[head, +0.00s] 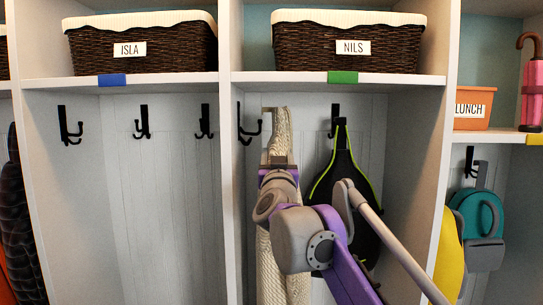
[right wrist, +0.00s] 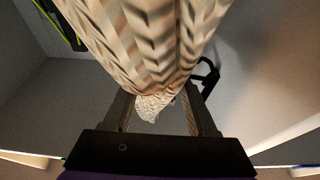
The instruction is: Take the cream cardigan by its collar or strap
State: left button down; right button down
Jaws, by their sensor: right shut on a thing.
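The cream knitted cardigan (head: 282,128) hangs as a long narrow strip in the Nils cubby, below the shelf. My right gripper (head: 279,157) is shut on its upper part, with cloth showing above and below the hand. In the right wrist view the ribbed cream cloth (right wrist: 150,45) passes between the two fingers of the right gripper (right wrist: 163,108). Whether the cardigan still rests on a hook is hidden. My left gripper is not in view.
A black hook (head: 247,127) is on the cubby's left side. A black bag with green edging (head: 345,170) hangs close to the right. Above is the shelf (head: 300,78) with the Nils basket (head: 345,45). The Isla cubby at left has several bare hooks (head: 142,124).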

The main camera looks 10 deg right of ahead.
jog(key=shift+s+d+r, duration=0.1)
jog(key=shift+s+d, duration=0.05)
jog(key=shift+d, duration=0.6)
jog(key=shift+s+d, duration=0.15)
jog(key=shift+d, duration=0.55)
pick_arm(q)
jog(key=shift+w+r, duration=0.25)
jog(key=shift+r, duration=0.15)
pick_arm(e)
jog(key=shift+s+d, duration=0.25)
jog(key=shift+d, duration=1)
jog(key=shift+s, duration=0.1)
